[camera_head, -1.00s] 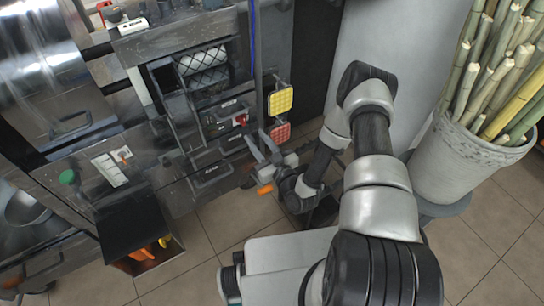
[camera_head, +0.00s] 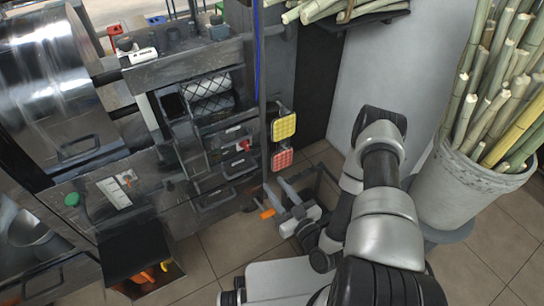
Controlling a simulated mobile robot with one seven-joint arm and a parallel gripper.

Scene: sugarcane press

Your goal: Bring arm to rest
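My gripper (camera_head: 272,184) is at the end of my folded arm (camera_head: 385,215), low in front of the machine (camera_head: 150,150). Its two grey fingers are apart, with a gap between them, and I see nothing held there. A small orange piece (camera_head: 267,214) shows beside the left finger; I cannot tell whether it belongs to the gripper. The fingers point toward the machine, below the red pad (camera_head: 282,160), and look clear of it.
A yellow pad (camera_head: 284,127) sits above the red one on the machine's side. A pot (camera_head: 463,185) of cane stalks (camera_head: 500,85) stands right of my arm. More stalks lie on a shelf (camera_head: 372,21). Tiled floor (camera_head: 225,240) is bare between.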

